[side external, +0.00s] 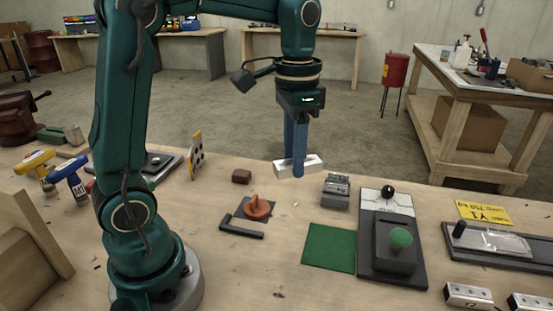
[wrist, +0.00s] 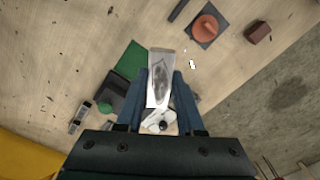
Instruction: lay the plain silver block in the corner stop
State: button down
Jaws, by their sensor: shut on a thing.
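The plain silver block (side external: 312,163) is between the blue fingers of my gripper (side external: 299,170), near the back edge of the table. In the wrist view the block (wrist: 160,68) sticks out beyond the fingertips, its face dull with a darker patch. My gripper (wrist: 160,88) is shut on it. The block seems raised above the table, but the gap is hard to judge. The corner stop, a dark L-shaped piece (side external: 241,231), lies on the table to the left and nearer the camera. In the wrist view a dark bar (wrist: 178,10) at the top edge looks like part of it.
An orange round piece on a dark plate (side external: 257,208) lies just behind the stop, with a brown block (side external: 241,176) farther back. A grey metal block (side external: 336,191), a green mat (side external: 329,248) and a green-knobbed fixture (side external: 388,258) stand to the right. Bare wood lies in front of the stop.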

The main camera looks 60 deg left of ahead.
jog(key=shift+s+r+n, duration=0.3)
jog(key=shift+s+n, duration=0.2)
jog(key=shift+n, duration=0.7)
jog(key=shift+w+f+m, duration=0.2)
jog(key=shift+w+m, duration=0.1)
jog(key=shift+m, duration=0.6)
jog(key=shift+a+f+m, duration=0.15)
jog(key=shift+f+m, duration=0.25)
jog(key=shift+m, duration=0.4)
jog(key=shift+s+a+f+m, duration=0.95)
jog(key=shift+s+a+f, duration=0.25)
jog(key=shift+f, duration=1.2)
jog(key=shift+s+a+f+m, duration=0.95)
jog(key=shift+a+f, duration=0.4)
jog(key=shift+f, duration=1.1)
jog(key=shift+s+a+f+m, duration=0.9)
jog(key=shift+s+a+f, duration=0.3)
jog(key=shift+f, duration=1.2)
